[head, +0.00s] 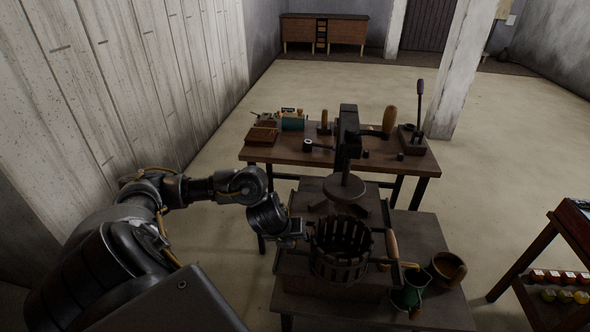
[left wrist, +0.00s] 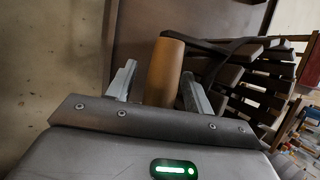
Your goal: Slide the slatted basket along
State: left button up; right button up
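The dark slatted basket (head: 338,268) stands upright on the near bench below the press. Its slats also show at the right of the left wrist view (left wrist: 250,88). My left gripper (head: 304,231) is at the basket's left side. In the left wrist view, its two fingers (left wrist: 160,82) stand apart on either side of a wooden handle (left wrist: 165,70), which joins a dark bracket leading to the basket. A gap shows between the left finger and the handle; contact on the right is unclear. A second wooden handle (head: 392,246) is on the basket's right. My right gripper is not in view.
The press (head: 347,150) rises just behind the basket. A green jug (head: 407,293) and a brown pot (head: 447,268) stand to its right on the bench (head: 440,308). A tool table (head: 285,152) is behind. A rack of small jars (head: 562,286) is at far right.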

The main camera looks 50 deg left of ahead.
pick_arm(q)
jog(key=shift+s+a+f, duration=0.1)
jog(key=shift+s+f, duration=0.15)
jog(key=shift+f, duration=0.05)
jog(key=p+v, duration=0.2)
jog(key=v, duration=0.9)
jog(key=shift+w+r, duration=0.25)
jog(key=shift+w, duration=0.05)
